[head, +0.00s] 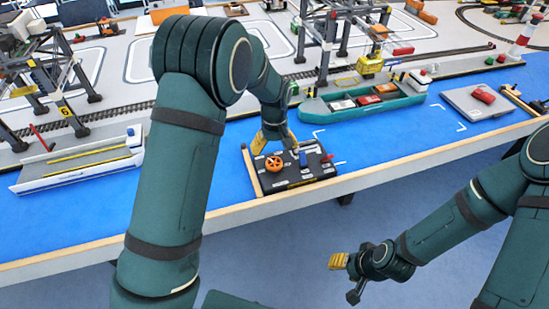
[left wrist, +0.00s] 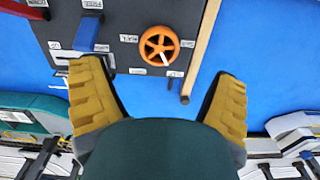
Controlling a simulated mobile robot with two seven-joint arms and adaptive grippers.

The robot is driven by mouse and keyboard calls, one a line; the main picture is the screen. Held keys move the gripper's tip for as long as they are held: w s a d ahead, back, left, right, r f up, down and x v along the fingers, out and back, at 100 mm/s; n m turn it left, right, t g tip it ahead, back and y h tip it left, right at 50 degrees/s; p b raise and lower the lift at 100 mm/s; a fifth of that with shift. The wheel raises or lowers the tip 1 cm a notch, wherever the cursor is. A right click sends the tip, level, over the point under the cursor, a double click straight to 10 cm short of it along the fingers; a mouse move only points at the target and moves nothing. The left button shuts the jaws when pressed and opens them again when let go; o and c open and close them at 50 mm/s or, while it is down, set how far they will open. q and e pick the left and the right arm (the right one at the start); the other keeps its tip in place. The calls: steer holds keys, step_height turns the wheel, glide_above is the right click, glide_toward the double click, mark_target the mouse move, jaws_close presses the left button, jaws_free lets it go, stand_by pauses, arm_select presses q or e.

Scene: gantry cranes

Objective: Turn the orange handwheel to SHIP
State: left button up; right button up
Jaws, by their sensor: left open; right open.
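The orange handwheel (head: 274,163) sits on the left part of a dark control panel (head: 272,183) at the table's near edge. In the left wrist view the handwheel (left wrist: 148,41) has spokes and a white mark pointing toward the lower right of the picture. Small white labels surround it, too small to read surely. My left gripper (head: 276,143) is open above the panel's far side; in the left wrist view its yellow fingers (left wrist: 158,78) are spread wide, with the wheel ahead between them, untouched. My right gripper (head: 346,276) is open and empty, off the table's front.
The panel also carries a blue lever (head: 302,158) and a red part (head: 326,158); the blue lever (left wrist: 87,33) is close to one left finger. A teal ship (head: 362,105) lies behind, a white ship (head: 80,165) at left. A wooden edge (head: 400,170) borders the table.

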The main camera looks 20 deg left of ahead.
mark_target(274, 163)
arm_select(q)
step_height(274, 163, up, 5)
steer(key=shift+f, duration=0.1)
stand_by(3.3)
